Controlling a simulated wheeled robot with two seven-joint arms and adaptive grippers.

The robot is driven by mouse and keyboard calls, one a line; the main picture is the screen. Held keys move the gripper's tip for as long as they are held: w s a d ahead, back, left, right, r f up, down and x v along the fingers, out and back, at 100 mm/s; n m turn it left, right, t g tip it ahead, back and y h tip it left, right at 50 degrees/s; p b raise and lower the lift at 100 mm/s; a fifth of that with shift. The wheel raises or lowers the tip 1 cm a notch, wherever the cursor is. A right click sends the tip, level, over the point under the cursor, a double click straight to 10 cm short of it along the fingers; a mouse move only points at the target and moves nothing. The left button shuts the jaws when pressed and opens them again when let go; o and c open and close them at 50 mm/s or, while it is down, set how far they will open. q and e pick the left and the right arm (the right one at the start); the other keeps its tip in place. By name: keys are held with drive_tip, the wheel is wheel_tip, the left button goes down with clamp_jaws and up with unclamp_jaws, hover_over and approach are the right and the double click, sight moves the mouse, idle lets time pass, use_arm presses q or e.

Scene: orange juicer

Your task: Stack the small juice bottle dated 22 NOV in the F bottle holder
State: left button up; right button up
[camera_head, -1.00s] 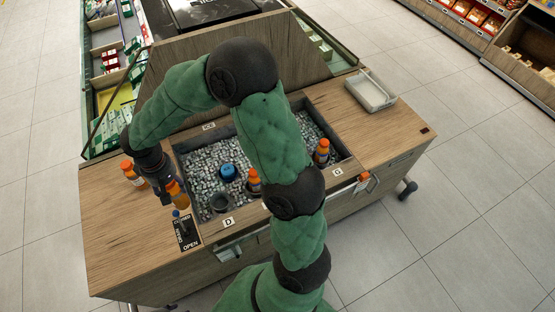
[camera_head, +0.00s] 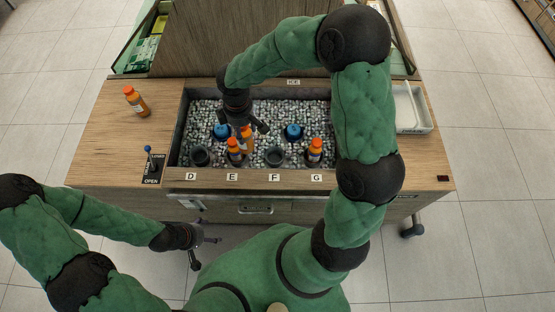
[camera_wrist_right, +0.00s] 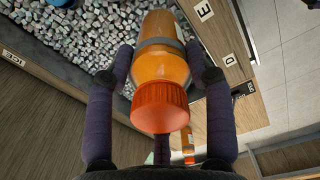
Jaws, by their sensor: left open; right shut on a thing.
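My right gripper (camera_head: 246,129) is shut on a small orange juice bottle (camera_head: 248,142) with an orange cap, over the ice bin near E. The right wrist view also shows the held bottle (camera_wrist_right: 162,68), cap toward the camera, between both fingers; its date cannot be read. The F bottle holder (camera_head: 274,157) is a dark, empty cup in the ice, to the right of the held bottle. My left gripper (camera_head: 205,245) is open and empty in front of the counter, below its front edge.
Orange-capped bottles stand at E (camera_head: 234,154) and G (camera_head: 315,152). The D holder (camera_head: 200,157) looks empty. Blue round things (camera_head: 221,131) lie in the ice. Another bottle (camera_head: 136,102) stands on the left counter. A lever (camera_head: 151,162) is near D; a white tray (camera_head: 411,110) is at right.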

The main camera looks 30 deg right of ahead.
drive_tip(key=f+n, duration=0.1)
drive_tip(key=n, duration=0.2)
drive_tip(key=a+f+n, duration=0.1)
drive_tip(key=n, duration=0.2)
drive_tip(key=f+n, duration=0.1)
drive_tip(key=n, duration=0.3)
drive_tip(key=shift+a, duration=0.25)
drive_tip(key=n, duration=0.2)
drive_tip(key=f+n, duration=0.1)
drive_tip(key=n, duration=0.1)
drive_tip(key=a+f+n, duration=0.1)
drive_tip(key=n, duration=0.1)
drive_tip(key=shift+s, duration=0.2)
drive_tip(key=d+f+n+b, duration=0.4)
drive_tip(key=d+f+b, duration=0.2)
drive_tip(key=d+f, duration=0.7)
drive_tip(key=shift+d+f, duration=0.25)
drive_tip(key=shift+f, duration=0.35)
drive_tip(key=shift+s+f, duration=0.1)
